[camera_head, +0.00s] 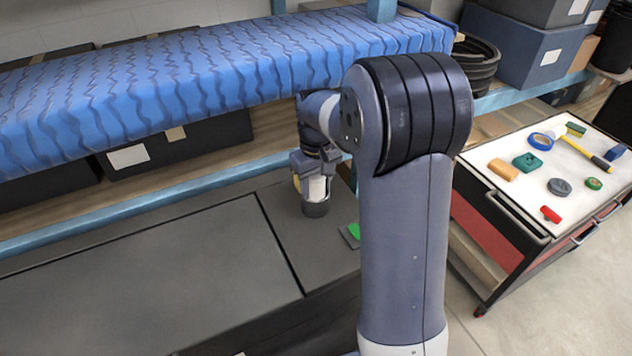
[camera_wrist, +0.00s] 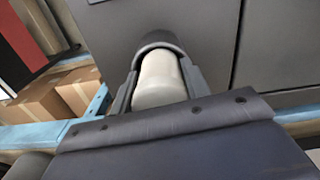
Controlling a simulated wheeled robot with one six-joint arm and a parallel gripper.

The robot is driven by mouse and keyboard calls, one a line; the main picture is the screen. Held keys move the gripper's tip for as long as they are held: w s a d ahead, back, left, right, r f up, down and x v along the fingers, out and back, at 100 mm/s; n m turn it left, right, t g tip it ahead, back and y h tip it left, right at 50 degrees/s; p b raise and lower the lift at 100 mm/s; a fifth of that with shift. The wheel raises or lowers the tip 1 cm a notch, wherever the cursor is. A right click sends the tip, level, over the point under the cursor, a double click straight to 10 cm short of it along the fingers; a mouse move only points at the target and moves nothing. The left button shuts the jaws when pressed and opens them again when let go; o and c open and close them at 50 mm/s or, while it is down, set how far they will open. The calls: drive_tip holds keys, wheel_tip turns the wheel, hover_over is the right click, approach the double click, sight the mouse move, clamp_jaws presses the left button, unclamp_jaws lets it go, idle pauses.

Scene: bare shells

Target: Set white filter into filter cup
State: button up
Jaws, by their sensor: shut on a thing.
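The white filter (camera_head: 317,189) is a pale cylinder, upright in my gripper (camera_head: 314,176). In the wrist view the white filter (camera_wrist: 158,82) sits between the two dark fingers of my gripper (camera_wrist: 159,90), which is shut on it. The filter cup (camera_head: 316,208) is a dark grey round cup on the grey worktop, directly below the filter. In the wrist view the dark curved cup (camera_wrist: 157,42) wraps round the far end of the filter. The filter's lower end meets or enters the cup's mouth; how deep it sits is hidden.
A bright green piece on a dark pad (camera_head: 352,232) lies right of the cup. A blue wavy-patterned shelf (camera_head: 200,75) runs behind and above the worktop (camera_head: 150,270), which is clear at left. A cart (camera_head: 540,165) with several small items stands at right.

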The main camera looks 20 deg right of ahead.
drive_tip(key=shift+f, duration=0.2)
drive_tip(key=o, duration=0.9)
drive_tip(key=shift+o, duration=0.9)
drive_tip(key=shift+s, duration=0.1)
drive_tip(key=shift+c, duration=0.2)
drive_tip(key=shift+o, duration=1.2)
drive_tip(key=shift+c, duration=0.5)
drive_tip(key=shift+o, duration=0.3)
